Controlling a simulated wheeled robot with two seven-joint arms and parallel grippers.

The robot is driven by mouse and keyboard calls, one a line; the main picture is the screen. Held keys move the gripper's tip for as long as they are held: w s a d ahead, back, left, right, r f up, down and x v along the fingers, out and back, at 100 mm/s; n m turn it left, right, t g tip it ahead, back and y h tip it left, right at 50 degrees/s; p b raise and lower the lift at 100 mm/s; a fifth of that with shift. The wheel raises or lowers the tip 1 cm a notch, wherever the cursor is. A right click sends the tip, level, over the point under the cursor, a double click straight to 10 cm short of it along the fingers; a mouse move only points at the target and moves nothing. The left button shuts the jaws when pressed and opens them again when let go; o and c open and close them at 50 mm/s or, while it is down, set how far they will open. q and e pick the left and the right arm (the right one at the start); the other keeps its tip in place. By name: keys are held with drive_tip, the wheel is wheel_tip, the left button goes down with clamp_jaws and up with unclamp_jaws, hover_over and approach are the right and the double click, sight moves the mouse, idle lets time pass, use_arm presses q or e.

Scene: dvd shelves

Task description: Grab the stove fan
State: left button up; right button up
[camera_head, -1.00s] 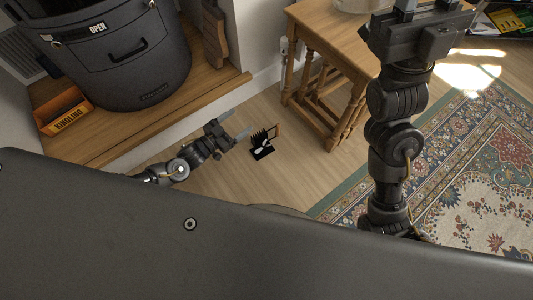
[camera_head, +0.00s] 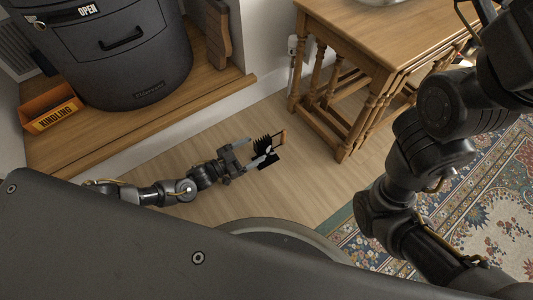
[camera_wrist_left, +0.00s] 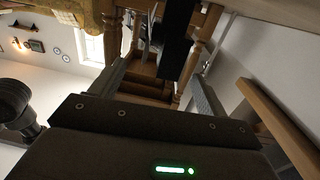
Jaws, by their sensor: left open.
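One finger overlaps the fan's base in the head view, so contact is unclear. In the left wrist view, a dark part of the fan (camera_wrist_left: 173,45) appears ahead, between the open fingers of the gripper (camera_wrist_left: 158,72). My right arm shows at the right; its gripper is out of frame.
The nest of wooden tables (camera_head: 350,60) stands close behind the fan. A black stove (camera_head: 120,50) and an orange kindling box (camera_head: 48,108) sit on the raised wooden hearth (camera_head: 190,100) at left. A patterned rug (camera_head: 480,205) lies at right.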

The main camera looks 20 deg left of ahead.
sight(267, 141)
use_arm(q)
drive_tip(key=shift+r+x, duration=0.2)
drive_tip(key=shift+x, duration=0.7)
drive_tip(key=b+x, duration=0.2)
drive_tip(key=x, duration=0.1)
drive_tip(key=shift+w+d+f, duration=0.15)
drive_tip(key=shift+w+d, duration=0.1)
drive_tip(key=shift+w+d+b, duration=0.35)
drive_tip(key=shift+w+d, duration=0.1)
drive_tip(key=shift+w, duration=0.05)
drive_tip(key=shift+c, duration=0.3)
drive_tip(key=shift+r, duration=0.2)
drive_tip(key=c, duration=1.3)
drive_tip(key=shift+r, duration=0.1)
